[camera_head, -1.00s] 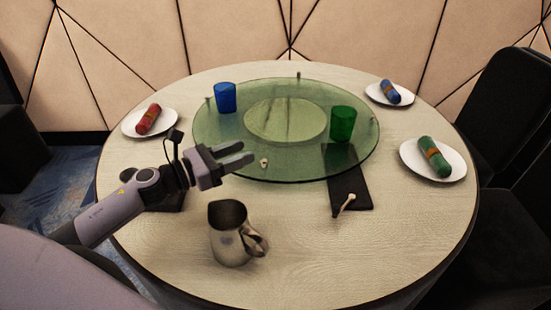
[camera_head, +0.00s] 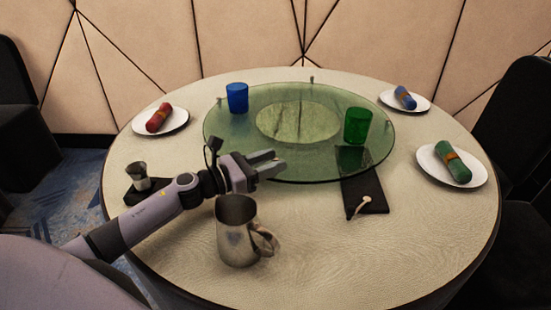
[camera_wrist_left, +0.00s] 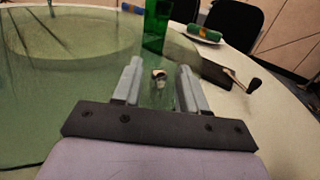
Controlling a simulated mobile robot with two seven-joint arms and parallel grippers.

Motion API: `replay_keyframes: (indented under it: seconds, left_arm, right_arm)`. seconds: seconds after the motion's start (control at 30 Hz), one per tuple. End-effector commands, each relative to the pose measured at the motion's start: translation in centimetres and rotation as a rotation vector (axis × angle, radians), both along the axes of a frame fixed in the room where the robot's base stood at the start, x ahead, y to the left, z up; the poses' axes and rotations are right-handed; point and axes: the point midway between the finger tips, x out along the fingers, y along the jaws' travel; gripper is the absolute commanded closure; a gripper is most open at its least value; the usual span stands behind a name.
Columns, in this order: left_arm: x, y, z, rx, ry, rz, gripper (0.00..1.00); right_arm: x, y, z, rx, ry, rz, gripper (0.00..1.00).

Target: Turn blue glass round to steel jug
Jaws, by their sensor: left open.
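The blue glass (camera_head: 237,98) stands upright on the left back part of the round green glass turntable (camera_head: 330,172). The steel jug (camera_head: 237,238) stands on the table in front of the turntable, its handle to the right. My left gripper (camera_head: 274,162) is open at the turntable's front rim, behind and above the jug. In the left wrist view a small knob (camera_wrist_left: 158,79) on the rim shows between the spread fingers (camera_wrist_left: 158,82); I cannot tell if they touch it. In the head view the gripper hides this knob. My right gripper is not in view.
A green glass (camera_head: 358,126) stands on the turntable's right side. A dark mat (camera_head: 372,190) with a small pale-headed item lies at front right. A small metal cup (camera_head: 138,176) stands at left. Plates with rolled napkins (camera_head: 462,183) line the table edge. Bare tabletop lies front right.

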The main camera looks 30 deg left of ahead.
Motion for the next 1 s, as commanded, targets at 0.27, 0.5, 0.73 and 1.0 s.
replay_keyframes:
  seconds: [0.27,0.5,0.73,1.0]
  left_arm:
    - [1.4,-0.9,0.0,0.001,-0.001,0.0,0.58]
    - [1.5,-0.9,0.0,0.001,0.0,0.0,0.58]
    - [1.5,-0.9,0.0,0.001,0.0,0.0,1.0]
    - [2.1,-2.9,0.1,-0.002,0.0,-0.002,1.0]
  right_arm:
    - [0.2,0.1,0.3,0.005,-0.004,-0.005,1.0]
    - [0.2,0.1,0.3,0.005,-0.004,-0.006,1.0]
    - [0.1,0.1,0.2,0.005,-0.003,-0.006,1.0]
    - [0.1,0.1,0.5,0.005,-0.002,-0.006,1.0]
